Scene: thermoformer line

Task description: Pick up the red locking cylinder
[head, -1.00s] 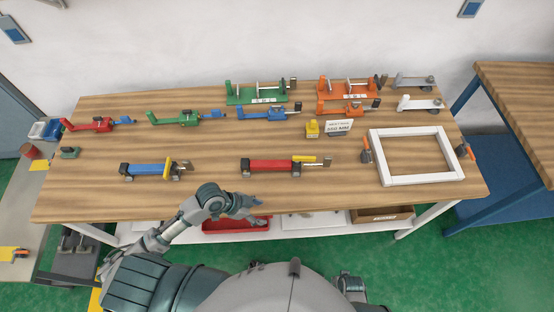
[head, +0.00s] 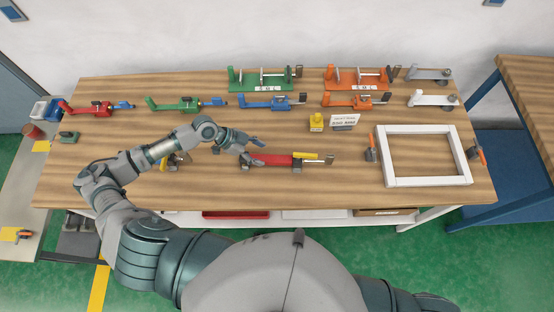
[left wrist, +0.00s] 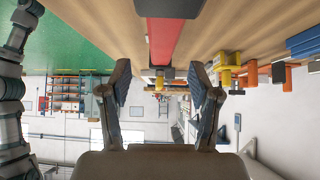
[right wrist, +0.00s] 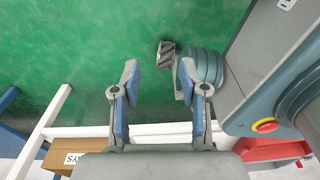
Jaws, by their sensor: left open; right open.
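The red locking cylinder (head: 274,159), a red bar with a yellow part and a metal rod at its right end, lies on the middle of the wooden table. My left gripper (head: 256,146) is over its left end in the head view, open and empty. In the left wrist view the red bar (left wrist: 163,38) runs away from the camera, lined up between the open fingers (left wrist: 159,78); I cannot tell whether they touch it. My right gripper (right wrist: 159,75) is open and empty over the green floor in the right wrist view, below the table edge.
A blue-and-yellow cylinder is mostly hidden behind my left forearm. A white frame (head: 382,157) lies at right, a small yellow block (head: 316,122) and a sign (head: 345,120) behind the red cylinder. Several coloured clamps line the back. Bare wood (head: 300,190) shows in front.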

